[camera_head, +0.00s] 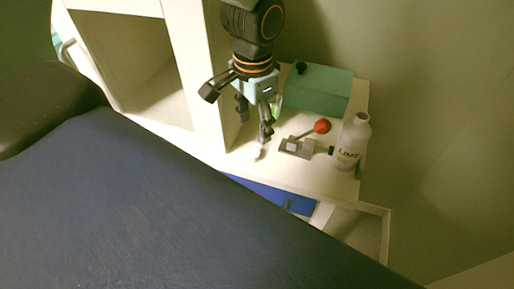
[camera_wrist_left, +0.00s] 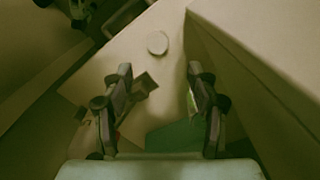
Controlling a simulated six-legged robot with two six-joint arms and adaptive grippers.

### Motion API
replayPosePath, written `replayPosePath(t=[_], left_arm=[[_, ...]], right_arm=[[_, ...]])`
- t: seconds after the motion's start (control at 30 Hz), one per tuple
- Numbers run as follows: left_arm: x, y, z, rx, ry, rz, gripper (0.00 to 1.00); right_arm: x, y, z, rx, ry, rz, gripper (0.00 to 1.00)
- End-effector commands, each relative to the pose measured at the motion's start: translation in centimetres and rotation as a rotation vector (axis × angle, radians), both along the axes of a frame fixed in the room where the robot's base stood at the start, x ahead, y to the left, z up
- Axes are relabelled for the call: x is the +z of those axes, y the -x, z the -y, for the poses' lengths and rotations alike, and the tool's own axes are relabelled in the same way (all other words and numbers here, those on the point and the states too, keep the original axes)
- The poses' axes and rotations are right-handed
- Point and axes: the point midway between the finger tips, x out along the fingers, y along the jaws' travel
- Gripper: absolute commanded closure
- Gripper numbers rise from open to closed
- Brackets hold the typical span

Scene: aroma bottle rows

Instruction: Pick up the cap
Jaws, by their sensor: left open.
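The cap (camera_head: 254,154) is a small pale round piece lying on the white tabletop (camera_head: 325,185), near its front edge. It also shows in the left wrist view as a pale disc (camera_wrist_left: 157,43), beyond the fingertips and roughly centred between them. My left gripper (camera_head: 254,127) points down just above and behind the cap, with its fingers apart and nothing between them. In the left wrist view the two fingers of my left gripper (camera_wrist_left: 160,72) stand wide apart. The cap looks clear of both fingers.
A white open bottle with a label (camera_head: 351,142) stands right of a grey clamp-like device (camera_head: 299,149) and a red ball (camera_head: 322,126). A teal box (camera_head: 320,89) stands at the back. A white cabinet wall (camera_head: 217,75) rises close on the left.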

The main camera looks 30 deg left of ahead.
Motion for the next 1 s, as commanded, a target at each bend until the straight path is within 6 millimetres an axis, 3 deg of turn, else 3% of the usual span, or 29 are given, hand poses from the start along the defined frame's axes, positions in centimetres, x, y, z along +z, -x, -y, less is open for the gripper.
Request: replayPosePath(t=[0.37,0.63,0.9,1.0], left_arm=[[-3.6,0.5,0.3,-0.001,-0.001,-0.004,0.41],[-7.4,0.5,0.5,0.0,0.0,-0.004,0.41],[-7.6,0.3,0.5,0.0,0.001,-0.001,0.42],[-7.6,0.3,0.5,0.0,0.001,-0.001,0.5]], right_arm=[[-1.2,0.1,0.0,0.001,0.0,-0.001,1.0],[-2.6,0.1,0.0,0.0,0.0,-0.001,1.0],[-2.6,0.0,0.0,0.001,0.0,-0.001,1.0],[-2.6,0.0,0.0,0.001,0.0,-0.001,1.0]])
